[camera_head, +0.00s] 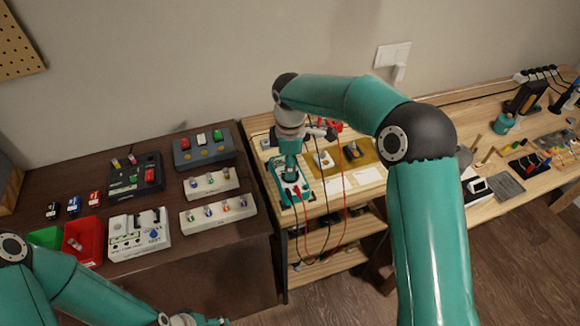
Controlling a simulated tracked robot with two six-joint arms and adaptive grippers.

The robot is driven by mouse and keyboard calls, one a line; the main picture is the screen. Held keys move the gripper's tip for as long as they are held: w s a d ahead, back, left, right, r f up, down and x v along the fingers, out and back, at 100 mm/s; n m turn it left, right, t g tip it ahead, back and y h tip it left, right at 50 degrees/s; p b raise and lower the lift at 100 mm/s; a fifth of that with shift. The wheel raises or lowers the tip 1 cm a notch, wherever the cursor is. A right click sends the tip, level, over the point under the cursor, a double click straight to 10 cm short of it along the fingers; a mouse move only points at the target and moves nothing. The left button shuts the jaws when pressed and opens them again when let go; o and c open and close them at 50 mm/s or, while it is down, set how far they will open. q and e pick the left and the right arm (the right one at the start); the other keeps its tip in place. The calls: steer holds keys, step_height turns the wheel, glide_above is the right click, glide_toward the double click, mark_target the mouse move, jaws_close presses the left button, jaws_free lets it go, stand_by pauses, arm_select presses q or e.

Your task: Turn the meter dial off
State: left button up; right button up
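The meter (284,196) is a small teal-edged device lying on the left part of the light wooden bench top, with red and black leads running from it. My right gripper (291,176) points down directly over the meter and appears at or just above its face. The gripper covers the middle of the meter, so the dial and its setting are hidden. Its fingers are too small and dark to tell whether they are open or shut. My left gripper (205,320) is at the bottom edge, partly cut off, far from the meter.
Red and black cables hang in front of the wooden shelf unit (330,268). A tan mat (337,160) with small parts lies right of the meter. The dark table (215,262) at left holds a red bin (84,240), a white tester (138,236) and several component blocks.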

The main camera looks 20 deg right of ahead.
steer(key=shift+f, duration=0.75)
jaws_close()
